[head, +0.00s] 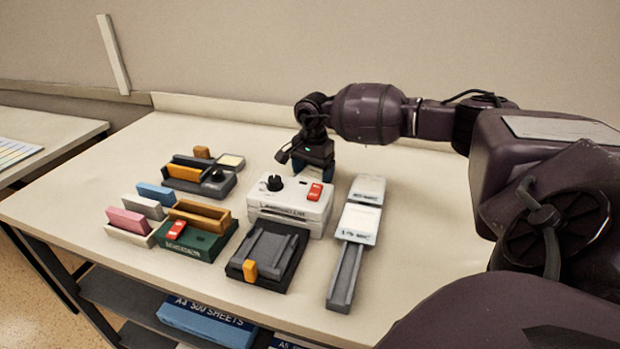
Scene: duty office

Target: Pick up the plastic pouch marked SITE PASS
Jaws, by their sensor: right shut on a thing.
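My right gripper (313,168) points down at the back edge of the white machine with a black knob and red switch (291,205). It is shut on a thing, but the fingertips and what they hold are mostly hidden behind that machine. I cannot make out the words SITE PASS anywhere. White labelled pieces lie on a grey rail (345,277) to the right: one at the back (368,190) and one in front (359,223). Their print is too small to read surely. My left gripper is not in view.
A black unit with an orange tab (249,271) stands in front of the white machine. A green unit (205,245), a dark grey unit (213,188) and upright coloured pieces (128,220) fill the left. The table (200,290) is bare at the right front and along the back.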

